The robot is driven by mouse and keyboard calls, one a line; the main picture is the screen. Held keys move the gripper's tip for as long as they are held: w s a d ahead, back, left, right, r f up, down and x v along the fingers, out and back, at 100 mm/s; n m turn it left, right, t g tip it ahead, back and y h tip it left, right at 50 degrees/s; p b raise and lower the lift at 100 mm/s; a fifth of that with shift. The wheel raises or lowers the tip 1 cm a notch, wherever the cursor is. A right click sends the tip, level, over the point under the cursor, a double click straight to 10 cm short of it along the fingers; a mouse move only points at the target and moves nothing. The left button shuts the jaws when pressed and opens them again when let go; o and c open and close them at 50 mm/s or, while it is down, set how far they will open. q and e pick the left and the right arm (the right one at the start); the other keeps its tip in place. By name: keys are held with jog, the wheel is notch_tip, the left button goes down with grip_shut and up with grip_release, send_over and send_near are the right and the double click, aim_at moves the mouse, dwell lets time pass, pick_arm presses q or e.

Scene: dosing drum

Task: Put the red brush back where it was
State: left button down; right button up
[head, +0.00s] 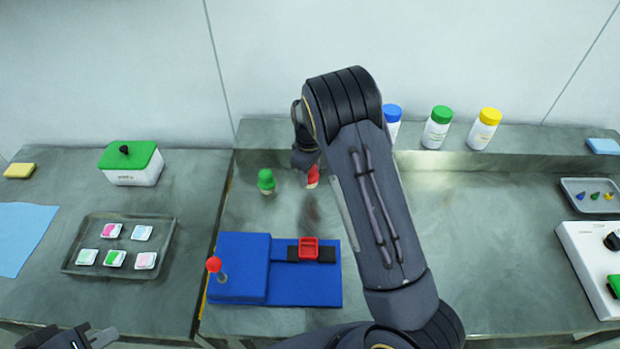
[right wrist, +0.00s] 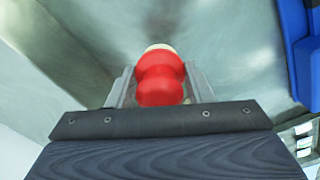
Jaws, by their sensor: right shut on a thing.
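The red brush (head: 313,176) is held upright in my right gripper (head: 308,168), pale bristle end down, above the metal table to the right of the green brush. In the right wrist view the red brush (right wrist: 160,80) sits between the two fingers of my right gripper (right wrist: 160,88), with its pale tip pointing away from the gripper. Whether the tip touches the table I cannot tell. The green brush (head: 265,181) stands on the table nearby. My left gripper (head: 88,338) is at the bottom left edge, only partly in view, and holds nothing that I can see.
A blue device (head: 240,270) with a red-knobbed lever (head: 214,265) and a red cup (head: 309,248) stands in front of the brushes. Bottles with blue (head: 392,112), green (head: 441,114) and yellow (head: 490,116) caps stand on the back ledge. A tray (head: 75,268) of packets lies left.

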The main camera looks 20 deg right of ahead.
aim_at(310, 179)
jog(key=shift+w+d+f, duration=0.2)
jog(key=shift+w+f, duration=0.1)
jog(key=shift+f, duration=0.15)
notch_tip(310, 179, down, 4)
jog(key=shift+w+d+r+b, duration=0.1)
jog(key=shift+w+r+b, duration=0.1)
jog(key=shift+b, duration=0.65)
jog(key=shift+r, duration=0.1)
jog(key=shift+s, duration=0.1)
jog(key=o, duration=0.9)
jog(key=shift+o, duration=0.2)
